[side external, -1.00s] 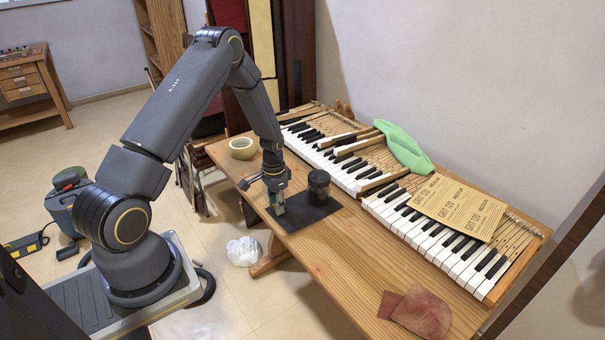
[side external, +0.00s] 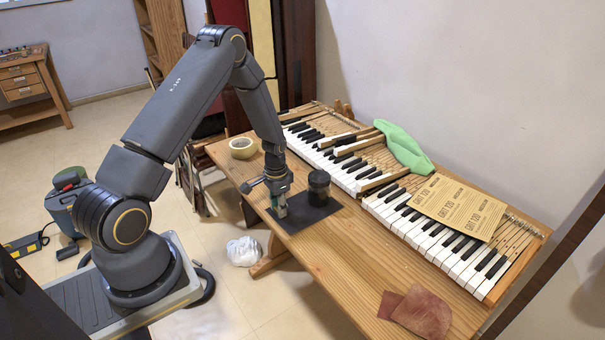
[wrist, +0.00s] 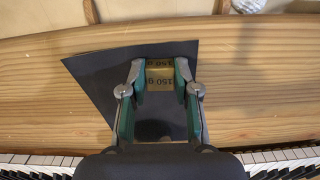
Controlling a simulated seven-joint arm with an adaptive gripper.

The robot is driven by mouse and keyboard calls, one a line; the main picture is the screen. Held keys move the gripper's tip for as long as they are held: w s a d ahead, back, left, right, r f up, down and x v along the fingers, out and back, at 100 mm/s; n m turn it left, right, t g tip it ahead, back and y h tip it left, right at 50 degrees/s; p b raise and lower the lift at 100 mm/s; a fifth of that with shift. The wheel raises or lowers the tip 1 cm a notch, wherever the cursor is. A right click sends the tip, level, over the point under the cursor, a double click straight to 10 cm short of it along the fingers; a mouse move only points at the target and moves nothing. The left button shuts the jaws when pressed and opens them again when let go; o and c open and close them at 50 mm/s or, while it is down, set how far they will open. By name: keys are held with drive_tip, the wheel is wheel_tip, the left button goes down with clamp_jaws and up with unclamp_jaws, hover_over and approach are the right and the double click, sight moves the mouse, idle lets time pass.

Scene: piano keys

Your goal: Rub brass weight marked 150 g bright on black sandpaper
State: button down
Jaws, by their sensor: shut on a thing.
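My gripper (wrist: 158,85) is shut on the brass weight (wrist: 160,84), with a green-lined finger on each side of it. The black sandpaper (wrist: 95,68) lies flat on the wooden bench under the gripper. In the side view my gripper (side external: 281,206) points down over the left part of the black sandpaper (side external: 300,224). The weight is low over the sheet; I cannot tell whether it touches. My gripper's body hides part of the sheet in the wrist view.
A dark jar (side external: 319,187) stands on the sheet close right of my gripper. Piano keys (side external: 440,240) run behind, with tan paper (side external: 458,206) and green cloth (side external: 402,147) on them. Bench between is clear.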

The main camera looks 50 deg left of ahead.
drive_tip(key=shift+a, duration=1.25)
drive_tip(key=shift+d, duration=2.2)
drive_tip(key=shift+a, duration=2.15)
drive_tip(key=shift+d, duration=2.05)
drive_tip(key=shift+d+r, duration=0.1)
wheel_tip(320, 180, up, 8)
